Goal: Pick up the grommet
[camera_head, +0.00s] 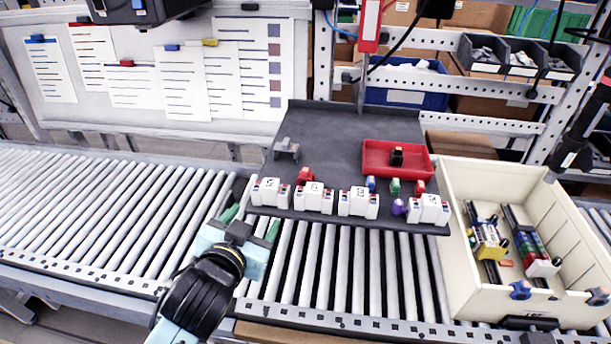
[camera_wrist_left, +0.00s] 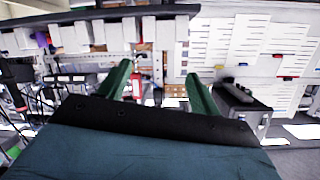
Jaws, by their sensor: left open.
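A small black piece (camera_head: 396,155), which looks like the grommet though I cannot be sure, sits in the shallow red tray (camera_head: 378,172) at the right of the dark grey work tray (camera_head: 325,125). My left gripper (camera_head: 251,220) is open and empty, its green fingers apart, over the rollers by the work tray's front left corner. It is well to the left of and nearer than the red tray. In the left wrist view the open fingers (camera_wrist_left: 160,85) show nothing between them. My right gripper is not in view.
Several white terminal blocks (camera_head: 314,197) line the work tray's front edge, with small coloured pieces and a grey part (camera_head: 286,150) behind. A cream crate (camera_head: 453,215) with rail assemblies stands at the right. The left rollers (camera_head: 90,205) are clear.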

